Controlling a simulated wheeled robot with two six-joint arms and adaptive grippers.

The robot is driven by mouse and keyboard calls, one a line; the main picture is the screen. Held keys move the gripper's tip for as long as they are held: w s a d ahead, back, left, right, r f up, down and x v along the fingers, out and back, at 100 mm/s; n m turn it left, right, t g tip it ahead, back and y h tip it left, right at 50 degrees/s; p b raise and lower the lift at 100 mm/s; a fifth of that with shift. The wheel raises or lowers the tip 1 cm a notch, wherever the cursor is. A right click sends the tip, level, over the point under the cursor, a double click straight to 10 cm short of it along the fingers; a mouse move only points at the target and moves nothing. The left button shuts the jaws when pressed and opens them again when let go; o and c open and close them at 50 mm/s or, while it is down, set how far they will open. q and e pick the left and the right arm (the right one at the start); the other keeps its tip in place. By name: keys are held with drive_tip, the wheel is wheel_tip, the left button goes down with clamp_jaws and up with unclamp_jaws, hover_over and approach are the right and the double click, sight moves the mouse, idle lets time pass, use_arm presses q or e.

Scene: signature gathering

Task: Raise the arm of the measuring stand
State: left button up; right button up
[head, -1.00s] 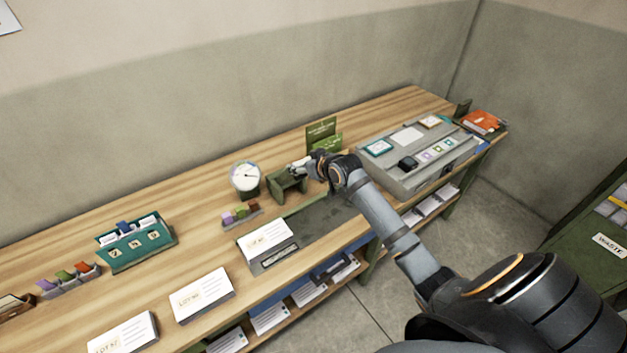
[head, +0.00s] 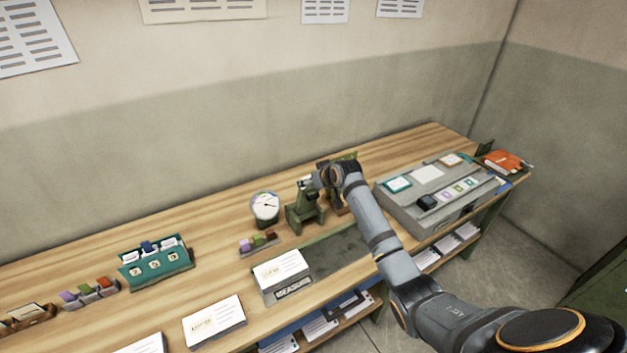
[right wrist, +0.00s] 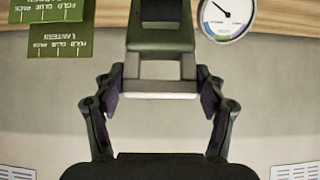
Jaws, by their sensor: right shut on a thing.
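The green measuring stand (head: 303,214) stands on the wooden workbench beside the dial gauge (head: 265,208). Its arm angles up from the base, and its top end is partly hidden by my gripper. My right gripper (head: 314,184) is at the upper end of that arm. In the right wrist view my right gripper (right wrist: 160,93) is shut on the pale grey grip (right wrist: 160,71) of the arm, one finger on each side. The left gripper is in neither current view.
A grey sloped console (head: 410,206) stands to the right, with an orange book (head: 504,161) beyond it. A white card stack (head: 281,268) lies in front of the stand. A small rack of coloured blocks (head: 259,243) sits left of it. My forearm crosses the bench's front edge.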

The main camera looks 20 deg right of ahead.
drive_tip(key=shift+w+r, duration=0.25)
drive_tip(key=shift+r, duration=0.45)
drive_tip(key=o, duration=1.5)
drive_tip(key=shift+f, duration=0.1)
drive_tip(key=shift+o, duration=0.9)
drive_tip(key=shift+f, duration=0.15)
use_arm(q)
drive_tip(key=shift+w, duration=0.3)
use_arm(e)
drive_tip(key=shift+w+f, duration=0.1)
drive_tip(key=shift+f, duration=0.05)
drive_tip(key=shift+s+r, duration=0.2)
drive_tip(key=shift+s, duration=0.15)
drive_tip(key=v, duration=1.1)
